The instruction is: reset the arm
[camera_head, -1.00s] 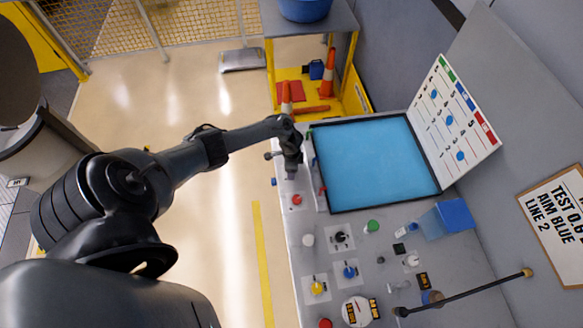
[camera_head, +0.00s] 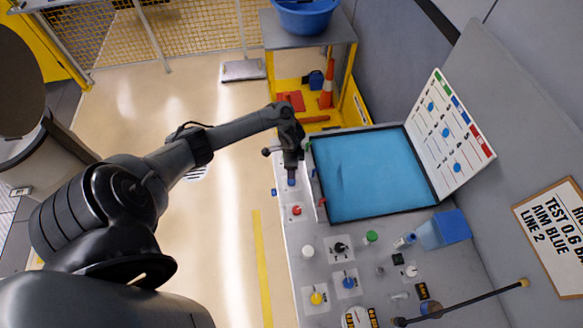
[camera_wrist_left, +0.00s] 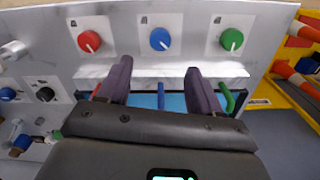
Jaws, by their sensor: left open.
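My left gripper (camera_head: 291,165) is over the left edge of the blue-filled tray (camera_head: 433,188). In the left wrist view its two dark fingers (camera_wrist_left: 160,88) are apart, with nothing held between them. A blue lever (camera_wrist_left: 161,96) shows in the gap, a red lever (camera_wrist_left: 96,90) beside the left finger and a green lever (camera_wrist_left: 228,98) beside the right finger. I cannot tell whether the fingers touch these. Beyond them is a row of red (camera_wrist_left: 89,41), blue (camera_wrist_left: 160,39) and green (camera_wrist_left: 232,39) dials. My right gripper is not in view.
The grey bench carries a green-capped item (camera_head: 371,237), a yellow knob (camera_head: 316,298), a blue knob (camera_head: 348,282) and a blue container (camera_head: 451,226). A dark rod (camera_head: 465,302) crosses the lower right. A yellow stand (camera_head: 352,85) with an orange cone (camera_head: 327,92) is behind the bench.

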